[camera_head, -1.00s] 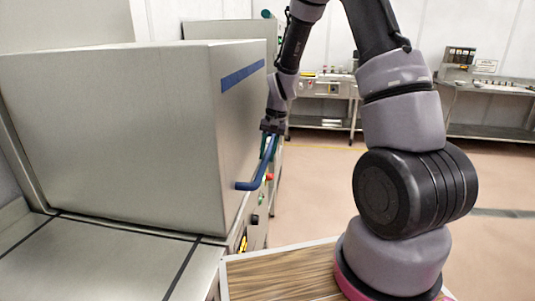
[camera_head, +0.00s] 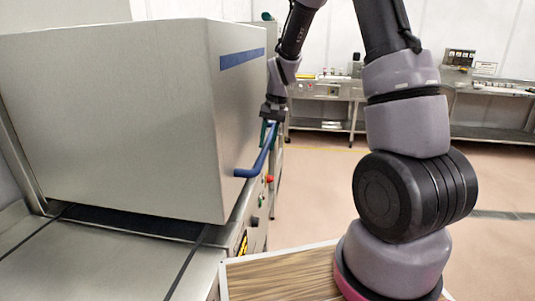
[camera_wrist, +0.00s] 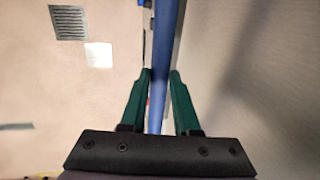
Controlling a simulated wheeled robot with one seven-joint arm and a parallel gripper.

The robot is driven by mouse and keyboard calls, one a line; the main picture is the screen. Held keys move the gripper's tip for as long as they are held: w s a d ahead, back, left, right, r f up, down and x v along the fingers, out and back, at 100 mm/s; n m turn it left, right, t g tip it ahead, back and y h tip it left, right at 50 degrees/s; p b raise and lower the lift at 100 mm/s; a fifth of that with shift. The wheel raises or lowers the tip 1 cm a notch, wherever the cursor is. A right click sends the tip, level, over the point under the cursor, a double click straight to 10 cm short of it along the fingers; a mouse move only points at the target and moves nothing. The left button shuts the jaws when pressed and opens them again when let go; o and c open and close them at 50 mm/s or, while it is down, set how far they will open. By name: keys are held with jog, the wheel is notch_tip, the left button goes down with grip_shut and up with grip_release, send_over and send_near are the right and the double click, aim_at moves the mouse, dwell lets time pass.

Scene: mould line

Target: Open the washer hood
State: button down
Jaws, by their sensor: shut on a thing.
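The washer hood (camera_head: 120,115) is a large steel box at the left of the head view, with a blue stripe on its front. Its lower edge stands a little above the washer bed, with a dark gap beneath. A blue bar handle (camera_head: 262,157) runs along its front. My gripper (camera_head: 271,122) is at the far part of the handle. In the wrist view my gripper (camera_wrist: 159,75) has its green fingers on both sides of the blue handle (camera_wrist: 164,45), shut on it. The hood's steel face (camera_wrist: 265,70) fills the right of that view.
A wooden-topped surface (camera_head: 280,276) with a pale edge is in front, near my arm's base. Steel benches (camera_head: 325,90) stand along the back wall. A red button (camera_head: 269,179) is on the washer's front. The floor (camera_head: 310,190) to the right of the washer is open.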

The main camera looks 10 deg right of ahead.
notch_tip(320, 180, up, 29)
jog(key=shift+r, duration=0.1)
jog(key=c, duration=0.7)
grip_release()
jog(key=shift+o, duration=0.2)
notch_tip(320, 180, up, 10)
jog(key=d, duration=0.2)
jog(key=shift+s+r, duration=0.25)
jog(key=shift+s, duration=0.15)
jog(key=s+d+f+t, duration=0.2)
jog(key=s+f, duration=0.5)
jog(key=s, duration=0.4)
jog(key=s+d+f+t, duration=0.2)
jog(key=s+f+t, duration=0.2)
jog(key=s+f, duration=0.3)
jog(key=s, duration=0.5)
jog(key=shift+s, duration=0.15)
